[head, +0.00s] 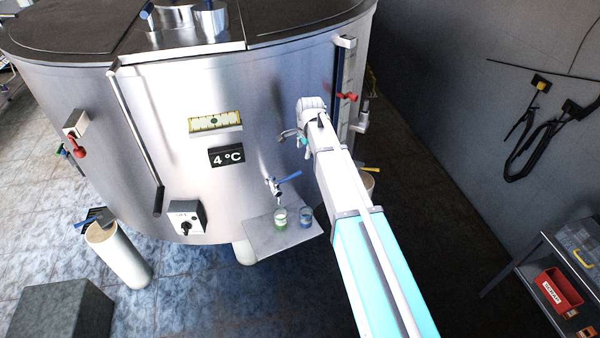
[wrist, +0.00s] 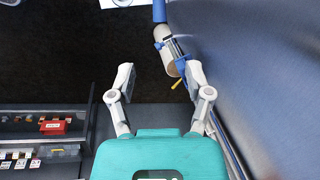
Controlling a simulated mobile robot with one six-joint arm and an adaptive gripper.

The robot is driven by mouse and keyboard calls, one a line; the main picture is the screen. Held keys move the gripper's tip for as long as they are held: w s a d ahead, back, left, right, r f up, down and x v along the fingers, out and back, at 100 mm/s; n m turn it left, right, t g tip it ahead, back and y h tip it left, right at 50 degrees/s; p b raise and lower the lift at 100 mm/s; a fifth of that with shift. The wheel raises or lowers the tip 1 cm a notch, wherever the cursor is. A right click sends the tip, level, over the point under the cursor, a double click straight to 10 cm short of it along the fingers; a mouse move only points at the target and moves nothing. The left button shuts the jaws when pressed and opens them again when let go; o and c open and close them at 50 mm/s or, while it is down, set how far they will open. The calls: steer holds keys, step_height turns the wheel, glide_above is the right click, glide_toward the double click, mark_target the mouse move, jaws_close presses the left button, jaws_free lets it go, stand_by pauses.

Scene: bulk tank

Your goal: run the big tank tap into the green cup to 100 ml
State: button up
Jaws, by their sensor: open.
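The big steel tank (head: 150,130) fills the left and middle of the head view. Its tap (head: 275,187) has a blue lever (head: 289,177) slanting up to the right. The green cup (head: 281,221) stands upright on a small plate (head: 262,238), below the tap spout. Its fill level is too small to read. My gripper (head: 293,137) is above the tap, near the tank wall, apart from the lever. In the wrist view my gripper (wrist: 160,80) has its fingers spread with nothing between them. The tap and cups do not show there.
A blue cup (head: 306,215) stands on the plate just right of the green cup. A control box (head: 187,217) and a 4 °C display (head: 227,156) are on the tank. A tool cart (head: 570,240) with a red box (head: 558,288) stands right.

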mark_target(301, 170)
steer(key=shift+f, duration=0.1)
steer(key=f+b, duration=0.4)
steer(key=w+a+f+b, duration=0.1)
steer(key=f+b, duration=0.4)
steer(key=w+f+b, duration=0.1)
steer(key=f+b, duration=0.3)
steer(key=shift+w+a+f, duration=0.15)
stand_by(0.6)
jaws_close()
stand_by(0.5)
